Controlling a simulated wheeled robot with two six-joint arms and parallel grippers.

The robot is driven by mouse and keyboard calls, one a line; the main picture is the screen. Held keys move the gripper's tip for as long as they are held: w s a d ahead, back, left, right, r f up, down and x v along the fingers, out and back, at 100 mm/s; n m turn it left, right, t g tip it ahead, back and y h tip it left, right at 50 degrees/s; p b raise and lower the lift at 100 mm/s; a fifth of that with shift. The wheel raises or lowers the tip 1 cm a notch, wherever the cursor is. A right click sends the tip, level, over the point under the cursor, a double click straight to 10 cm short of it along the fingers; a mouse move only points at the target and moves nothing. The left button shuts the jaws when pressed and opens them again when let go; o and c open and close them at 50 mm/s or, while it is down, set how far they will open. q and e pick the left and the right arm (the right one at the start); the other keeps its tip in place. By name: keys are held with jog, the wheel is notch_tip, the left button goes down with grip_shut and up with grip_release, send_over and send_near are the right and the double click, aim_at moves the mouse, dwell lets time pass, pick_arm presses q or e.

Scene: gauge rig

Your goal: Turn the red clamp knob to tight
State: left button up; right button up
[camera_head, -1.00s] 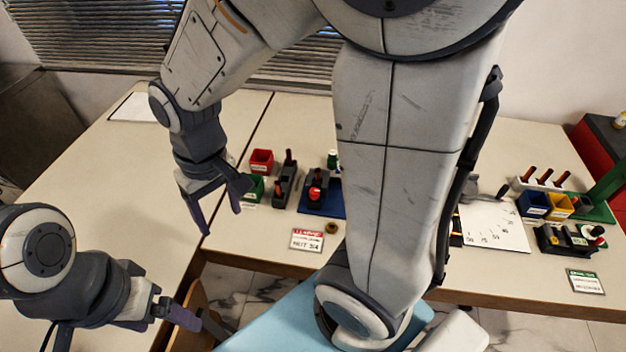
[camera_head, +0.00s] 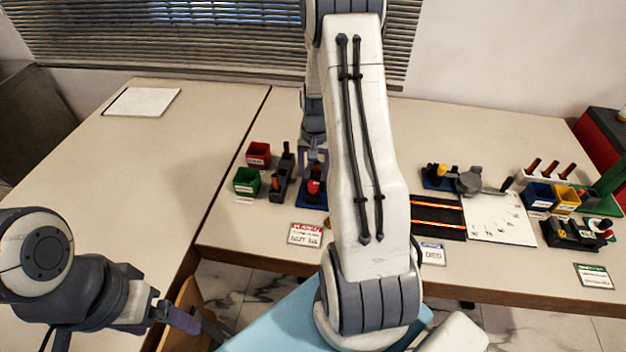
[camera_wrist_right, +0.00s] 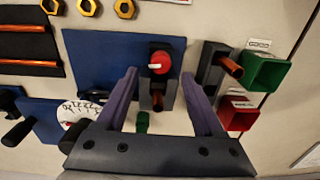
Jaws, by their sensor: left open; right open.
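The red clamp knob (camera_head: 314,187) sits on a dark fixture on a blue base, left of the middle of the table in the head view. In the right wrist view the knob (camera_wrist_right: 160,62) is a red disc with a white mark on a dark block. An orange-brown handle (camera_wrist_right: 157,100) is beside it. My right gripper (camera_wrist_right: 159,78) is open, its two fingers on either side of the fixture, apart from the knob in the picture. In the head view it is partly hidden by my arm. My left gripper (camera_head: 184,318) is open and empty at the lower left.
A red bin (camera_head: 258,155), a green bin (camera_head: 246,182) and a dark stand (camera_head: 282,178) are left of the fixture. A red-headed card (camera_head: 306,234) lies in front. Blue (camera_head: 538,196) and yellow (camera_head: 566,200) bins stand far right. The left table is mostly clear.

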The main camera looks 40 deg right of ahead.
aim_at(313, 183)
jog(key=shift+w+f, duration=0.1)
jog(key=shift+f, duration=2.15)
grip_shut()
jog(key=shift+m+p, duration=0.35)
jog(key=shift+m, duration=0.65)
grip_release()
jog(key=shift+r, duration=0.1)
notch_tip(313, 183, up, 10)
jog(key=b, duration=0.1)
jog(key=shift+r, duration=0.2)
